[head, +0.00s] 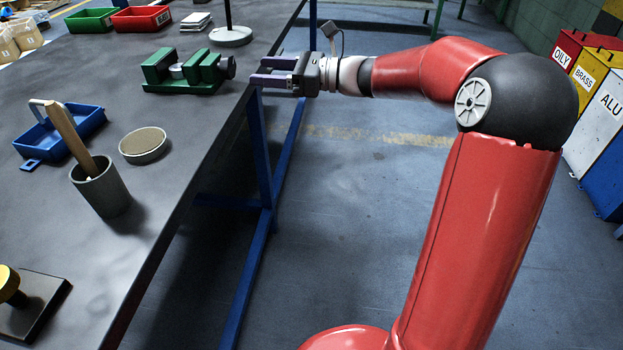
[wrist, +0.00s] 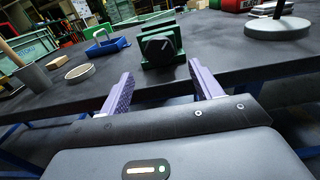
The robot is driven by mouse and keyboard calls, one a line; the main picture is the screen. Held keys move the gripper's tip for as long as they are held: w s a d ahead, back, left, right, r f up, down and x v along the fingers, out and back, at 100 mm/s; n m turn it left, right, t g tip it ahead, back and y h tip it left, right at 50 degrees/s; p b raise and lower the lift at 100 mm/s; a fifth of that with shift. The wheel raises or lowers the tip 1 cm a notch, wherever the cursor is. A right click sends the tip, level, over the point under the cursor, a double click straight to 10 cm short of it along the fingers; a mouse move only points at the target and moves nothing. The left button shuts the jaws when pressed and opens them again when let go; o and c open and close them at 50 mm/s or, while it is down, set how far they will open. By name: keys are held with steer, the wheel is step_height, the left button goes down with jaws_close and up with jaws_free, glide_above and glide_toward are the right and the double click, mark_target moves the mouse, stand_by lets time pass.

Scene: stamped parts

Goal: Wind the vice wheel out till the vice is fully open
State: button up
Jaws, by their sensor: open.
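The green vice (head: 185,87) stands on the dark workbench near its right edge in the head view. A small grey part (head: 177,70) sits between its two green jaws. The black vice wheel (head: 228,67) is on the vice's right end, facing my gripper. In the wrist view the wheel (wrist: 159,46) faces me with a pale line on it, and hides most of the vice (wrist: 160,24). My gripper (head: 262,72) is open and empty, at the bench edge, short of the wheel and apart from it. Its purple fingers (wrist: 160,88) stand to either side below the wheel.
A round grey stand base (head: 231,36) with an upright post is behind the vice. A blue tray (head: 62,137), a round dish (head: 143,145) and a grey pot (head: 101,190) stand nearer on the bench. Red (head: 141,18) and green (head: 91,20) bins are farther back.

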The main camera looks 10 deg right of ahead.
steer(key=s+f+n+h, duration=0.1)
steer(key=s, duration=0.1)
steer(key=s+a+f+n+g+h, duration=0.1)
steer(key=s, duration=0.1)
steer(key=s+a+f+n+g+h, duration=0.1)
steer(key=shift+s+f+n+b, duration=0.15)
steer(key=shift+s+n+b, duration=0.15)
steer(key=shift+s+b, duration=0.1)
steer(key=s+d+f+n+h, duration=0.1)
steer(key=s+n+h, duration=0.2)
steer(key=s, duration=0.3)
steer(key=s+d+f+n+h+b, duration=0.1)
steer(key=s+d+f+n+h, duration=0.1)
steer(key=s, duration=0.4)
steer(key=s+d+f+n+h+b, duration=0.1)
steer(key=s+d+f+n+h, duration=0.1)
steer(key=s+n+h, duration=0.2)
steer(key=shift+s+d+f+n, duration=0.25)
steer(key=shift+s+n, duration=0.55)
steer(key=shift+s, duration=0.45)
